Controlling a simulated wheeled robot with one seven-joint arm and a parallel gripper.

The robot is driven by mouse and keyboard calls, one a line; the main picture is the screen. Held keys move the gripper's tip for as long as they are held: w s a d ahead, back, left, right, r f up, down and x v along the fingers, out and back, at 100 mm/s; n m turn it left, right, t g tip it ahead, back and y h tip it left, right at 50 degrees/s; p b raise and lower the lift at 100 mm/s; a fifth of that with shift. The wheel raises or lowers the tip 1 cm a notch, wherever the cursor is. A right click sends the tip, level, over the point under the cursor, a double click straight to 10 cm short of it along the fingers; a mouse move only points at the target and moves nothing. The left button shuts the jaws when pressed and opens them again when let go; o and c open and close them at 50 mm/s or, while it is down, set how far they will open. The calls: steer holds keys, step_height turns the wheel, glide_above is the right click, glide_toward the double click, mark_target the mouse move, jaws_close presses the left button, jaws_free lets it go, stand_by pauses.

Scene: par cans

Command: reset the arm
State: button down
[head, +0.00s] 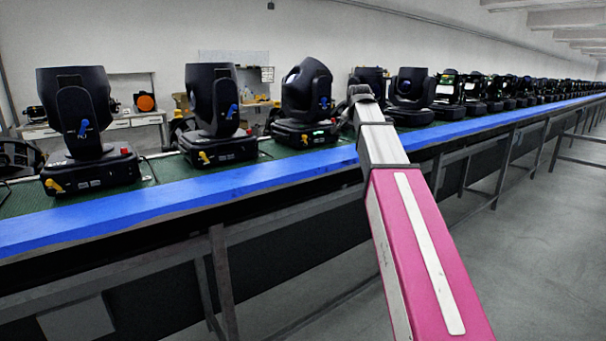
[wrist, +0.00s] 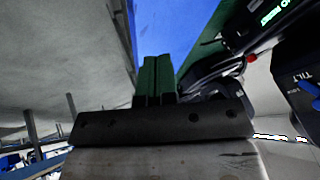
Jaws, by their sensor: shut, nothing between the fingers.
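My gripper (wrist: 156,62) shows in the wrist view as two green fingers side by side, shut and empty. In the head view my arm reaches forward and up over the blue bench edge (head: 250,181). Its wrist end is in front of the row of black lights, and the fingers cannot be made out there. In the wrist view the blue edge (wrist: 190,28) passes behind the fingers, and a black light (wrist: 300,85) is close on the right. I cannot tell whether the gripper touches anything.
Black moving-head lights (head: 212,105) stand in a long row on the green bench top. One light (head: 305,100) is just left of my wrist, another (head: 411,95) just right. Metal legs (head: 222,280) support the bench. Grey floor (head: 540,250) is open at the right.

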steer(key=s+f+n+g, duration=0.2)
steer(key=s+f, duration=0.4)
steer(key=f, duration=0.7)
steer(key=s+f+n+g, duration=0.15)
steer(key=s+f, duration=0.45)
steer(key=f, duration=0.7)
steer(key=s+f+n+g, duration=0.15)
steer(key=s+f, duration=0.45)
steer(key=f, duration=0.7)
steer(key=s+f+n+g, duration=0.1)
steer(key=s+f+n, duration=0.2)
steer(key=s+f, duration=0.7)
steer(key=shift+s+f+g, duration=0.4)
steer(key=shift+s, duration=0.6)
